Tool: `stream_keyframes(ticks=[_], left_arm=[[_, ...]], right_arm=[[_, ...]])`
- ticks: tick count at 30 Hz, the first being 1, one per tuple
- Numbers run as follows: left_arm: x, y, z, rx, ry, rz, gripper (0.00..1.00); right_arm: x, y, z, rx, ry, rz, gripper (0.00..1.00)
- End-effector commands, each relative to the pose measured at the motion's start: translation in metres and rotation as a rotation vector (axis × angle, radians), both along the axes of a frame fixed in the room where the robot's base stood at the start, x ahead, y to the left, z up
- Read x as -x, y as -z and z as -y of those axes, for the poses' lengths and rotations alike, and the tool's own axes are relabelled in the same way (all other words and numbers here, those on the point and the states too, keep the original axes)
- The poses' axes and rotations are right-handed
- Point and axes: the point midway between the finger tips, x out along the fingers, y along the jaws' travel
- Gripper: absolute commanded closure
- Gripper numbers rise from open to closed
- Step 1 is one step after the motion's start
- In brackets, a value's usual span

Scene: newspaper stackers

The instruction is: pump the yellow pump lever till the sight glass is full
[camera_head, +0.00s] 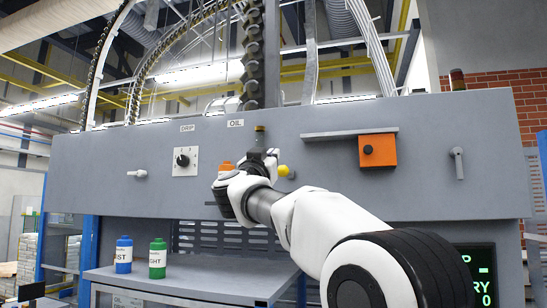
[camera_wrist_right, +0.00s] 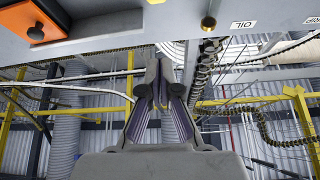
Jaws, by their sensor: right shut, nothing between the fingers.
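The yellow knob of the pump lever (camera_head: 284,170) shows on the grey panel, just right of my right gripper (camera_head: 263,158). The rest of the lever is hidden behind my gripper and wrist. The sight glass (camera_head: 260,134) stands just above the gripper, below the OIL label (camera_head: 236,123); its level is too small to read. In the right wrist view my right gripper (camera_wrist_right: 166,88) is shut and empty, and the lever does not show there. My left gripper is not in view.
A DRIP dial (camera_head: 182,160) is left on the panel. An orange box (camera_head: 377,150) under a ledge (camera_head: 349,134) and a grey handle (camera_head: 458,163) are to the right. Blue (camera_head: 124,254) and green (camera_head: 157,258) bottles stand on the shelf (camera_head: 205,281) below.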

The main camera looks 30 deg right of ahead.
Motion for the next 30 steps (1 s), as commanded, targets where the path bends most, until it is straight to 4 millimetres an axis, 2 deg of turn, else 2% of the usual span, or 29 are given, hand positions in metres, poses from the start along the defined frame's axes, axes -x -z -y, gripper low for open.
stream_keyframes(ticks=[1, 11, 12, 13, 18, 30], left_arm=[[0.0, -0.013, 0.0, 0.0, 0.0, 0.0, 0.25], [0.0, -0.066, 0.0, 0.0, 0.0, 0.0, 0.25], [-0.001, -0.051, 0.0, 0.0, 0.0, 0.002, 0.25], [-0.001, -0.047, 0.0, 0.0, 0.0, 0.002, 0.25], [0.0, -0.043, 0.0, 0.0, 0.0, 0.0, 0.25], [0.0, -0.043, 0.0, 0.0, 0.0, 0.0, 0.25]], right_arm=[[-0.006, -0.011, 0.008, -0.003, 0.002, 0.0, 1.0], [-0.045, -0.047, 0.058, -0.002, 0.002, 0.0, 1.0], [-0.047, -0.026, 0.057, -0.001, 0.0, -0.005, 1.0], [-0.048, -0.019, 0.057, 0.0, 0.0, -0.004, 1.0], [-0.051, -0.001, 0.058, -0.001, 0.0, -0.002, 1.0], [-0.051, 0.002, 0.058, 0.0, 0.0, 0.0, 1.0]])
